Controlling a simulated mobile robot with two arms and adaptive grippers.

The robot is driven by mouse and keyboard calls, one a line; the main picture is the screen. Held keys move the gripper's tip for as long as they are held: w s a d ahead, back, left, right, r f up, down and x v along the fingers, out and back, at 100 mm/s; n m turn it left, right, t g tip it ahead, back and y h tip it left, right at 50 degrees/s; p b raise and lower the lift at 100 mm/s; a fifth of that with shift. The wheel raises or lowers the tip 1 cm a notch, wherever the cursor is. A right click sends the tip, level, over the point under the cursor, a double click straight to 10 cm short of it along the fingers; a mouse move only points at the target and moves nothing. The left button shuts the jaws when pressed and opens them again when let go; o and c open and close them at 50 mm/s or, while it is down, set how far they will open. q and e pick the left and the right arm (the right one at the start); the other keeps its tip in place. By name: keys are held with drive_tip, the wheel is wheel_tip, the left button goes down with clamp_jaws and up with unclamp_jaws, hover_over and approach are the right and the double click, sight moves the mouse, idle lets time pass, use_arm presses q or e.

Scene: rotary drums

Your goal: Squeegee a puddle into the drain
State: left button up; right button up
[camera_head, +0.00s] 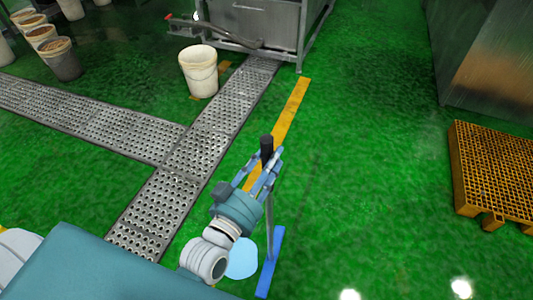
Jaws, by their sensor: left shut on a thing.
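My left gripper (266,168) is shut on the upper part of the squeegee's handle (267,147), whose black top sticks up above the fingers. The thin grey shaft runs down to the blue squeegee head (271,263), which appears to be at the floor. A light blue puddle (243,260) lies just left of the head, partly hidden by my left arm. The perforated metal drain (170,190) runs across the floor to the left of the puddle, with green floor between them. My right gripper is not in view.
A white bucket (199,72) stands beside the drain near a metal machine (265,22). Several buckets (62,60) stand at the upper left. A yellow plastic pallet (492,175) lies at the right. The green floor right of the squeegee is clear, with a yellow line (291,112) beyond it.

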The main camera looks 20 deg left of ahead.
use_arm(q)
drive_tip(key=shift+m+h, duration=0.5)
drive_tip(key=shift+h, duration=0.1)
drive_tip(key=f, duration=0.1)
drive_tip(key=w+f, duration=0.1)
drive_tip(key=f, duration=0.1)
drive_tip(key=w+f, duration=0.1)
drive_tip(key=f, duration=0.1)
drive_tip(key=shift+p, duration=0.35)
wheel_tip(320, 180, down, 5)
drive_tip(key=b, duration=0.5)
drive_tip(key=shift+f+b, duration=0.4)
drive_tip(key=shift+b, duration=0.15)
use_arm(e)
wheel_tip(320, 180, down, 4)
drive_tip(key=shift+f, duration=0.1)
